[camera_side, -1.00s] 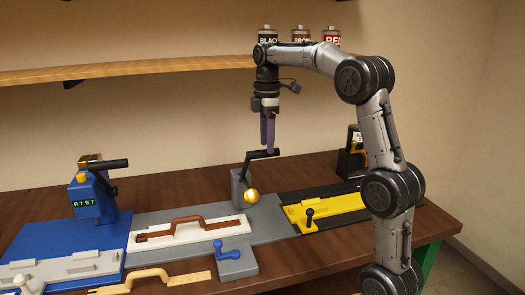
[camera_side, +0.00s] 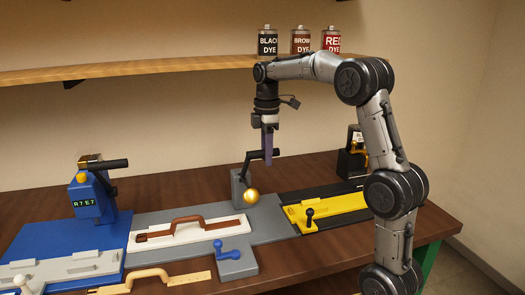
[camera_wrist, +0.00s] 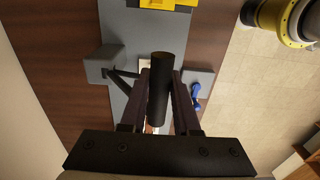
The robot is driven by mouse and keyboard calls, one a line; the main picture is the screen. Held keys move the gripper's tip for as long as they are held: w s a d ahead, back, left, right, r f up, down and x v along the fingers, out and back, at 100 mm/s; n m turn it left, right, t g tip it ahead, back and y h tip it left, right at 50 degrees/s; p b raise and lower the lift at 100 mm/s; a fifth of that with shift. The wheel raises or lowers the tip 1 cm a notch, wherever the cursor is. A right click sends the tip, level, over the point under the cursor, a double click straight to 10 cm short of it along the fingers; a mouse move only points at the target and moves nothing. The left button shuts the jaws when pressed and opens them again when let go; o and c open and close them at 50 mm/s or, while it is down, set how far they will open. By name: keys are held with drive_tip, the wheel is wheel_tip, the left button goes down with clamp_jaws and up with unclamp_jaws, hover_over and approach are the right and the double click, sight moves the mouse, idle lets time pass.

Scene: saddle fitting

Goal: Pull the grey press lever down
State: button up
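The grey press is a grey block (camera_side: 242,190) at the back of the grey base, with a gold ball (camera_side: 251,196) on its front. Its lever (camera_side: 250,165) is a black arm, raised, with a black handle at its top. My gripper (camera_side: 268,152) points straight down at the handle, its purple fingers level with it. In the wrist view the black handle (camera_wrist: 160,90) lies between the two fingers of my gripper (camera_wrist: 161,85). The fingers are close on either side of it; whether they grip it is not clear. The grey block (camera_wrist: 103,65) is at the left there.
A white plate (camera_side: 190,235) with a brown strap lies in front of the press. A blue lever (camera_side: 228,250) stands at the front, a yellow fixture (camera_side: 325,207) to the right, a blue machine (camera_side: 95,195) to the left. Dye cans (camera_side: 300,40) stand on the shelf above.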

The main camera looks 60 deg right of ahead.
drive_tip(key=shift+c, duration=1.1)
drive_tip(key=shift+s+a+f, duration=0.45)
drive_tip(key=shift+f, duration=0.1)
drive_tip(key=s+a+f, duration=0.3)
drive_tip(key=f, duration=0.7)
drive_tip(key=shift+s+a, duration=0.2)
idle(1.1)
drive_tip(key=o, duration=0.9)
drive_tip(key=shift+r, duration=0.1)
